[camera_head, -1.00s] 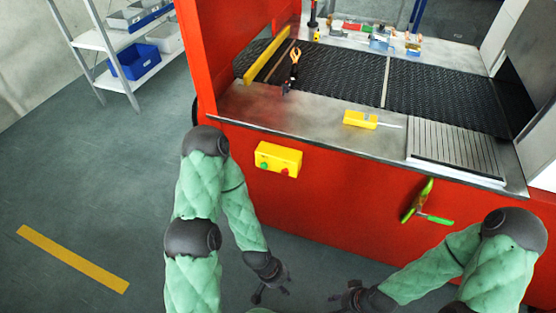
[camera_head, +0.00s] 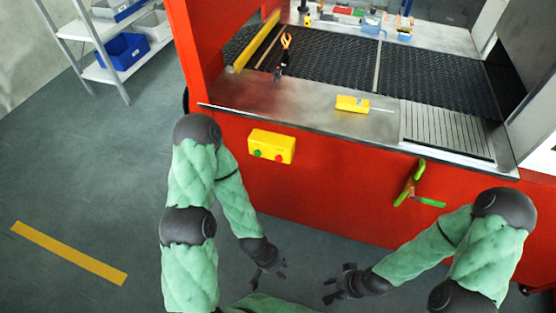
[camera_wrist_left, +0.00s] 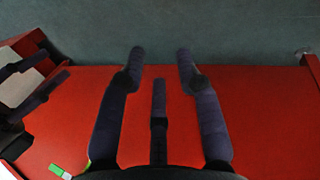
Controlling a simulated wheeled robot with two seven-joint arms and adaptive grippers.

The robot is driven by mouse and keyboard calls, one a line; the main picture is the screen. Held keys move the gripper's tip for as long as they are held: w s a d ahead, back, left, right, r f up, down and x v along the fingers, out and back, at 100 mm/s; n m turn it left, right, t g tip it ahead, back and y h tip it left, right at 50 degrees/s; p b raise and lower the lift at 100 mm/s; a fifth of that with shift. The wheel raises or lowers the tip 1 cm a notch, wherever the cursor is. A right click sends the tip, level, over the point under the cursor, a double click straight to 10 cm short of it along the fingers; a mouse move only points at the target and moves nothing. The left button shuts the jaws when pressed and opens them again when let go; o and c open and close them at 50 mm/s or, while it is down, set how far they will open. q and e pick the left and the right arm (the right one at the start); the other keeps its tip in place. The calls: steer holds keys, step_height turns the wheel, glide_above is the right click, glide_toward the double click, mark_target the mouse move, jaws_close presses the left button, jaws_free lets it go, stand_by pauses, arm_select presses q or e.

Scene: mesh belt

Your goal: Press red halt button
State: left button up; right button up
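The red halt button (camera_head: 279,157) is a small round red button on a yellow box (camera_head: 272,143) fixed to the front of the red machine. A green button (camera_head: 257,153) sits to its left on the same box. My left gripper (camera_head: 271,277) is low in front of the machine, below the box and apart from it. In the left wrist view its dark fingers (camera_wrist_left: 160,60) are spread with nothing between them. My right gripper (camera_head: 327,290) is to the right at a similar height, fingers apart and empty. The buttons do not show in the left wrist view.
The red machine front (camera_head: 330,190) carries a green-handled lever (camera_head: 412,185) at right. On top are a dark mesh belt (camera_head: 330,68), a yellow tool (camera_head: 353,104) and orange-handled pliers (camera_head: 285,48). A shelf (camera_head: 105,72) stands at left. The floor (camera_head: 100,180) at left is clear.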

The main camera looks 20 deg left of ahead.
arm_select(q)
jaws_close()
stand_by(1.0)
